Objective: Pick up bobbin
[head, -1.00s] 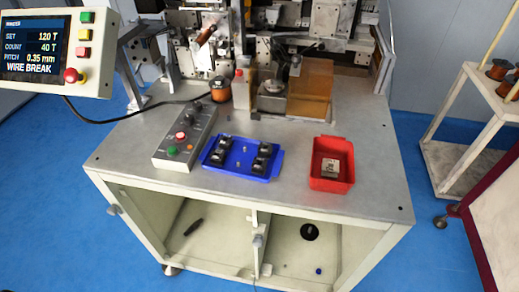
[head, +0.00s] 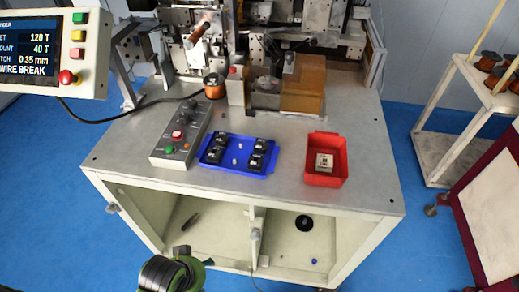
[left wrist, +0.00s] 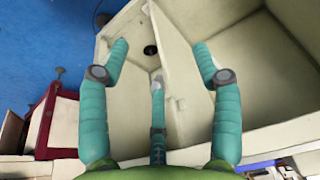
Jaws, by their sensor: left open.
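Several small black bobbins (head: 257,146) stand in two columns in the blue tray (head: 265,172) on the machine table. Small pale pegs or parts show in the tray's middle. In the head view, part of my left arm's green and black end shows at the bottom left, below and in front of the table, well apart from the tray. My right gripper is not in view.
A red bin (head: 341,168) with a small pale part stands right of the tray. A grey button box (head: 170,150) stands left of it. A copper wire spool (head: 214,88) and the winder are behind. The screen (head: 35,52) reads WIRE BREAK. The table's front right is clear.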

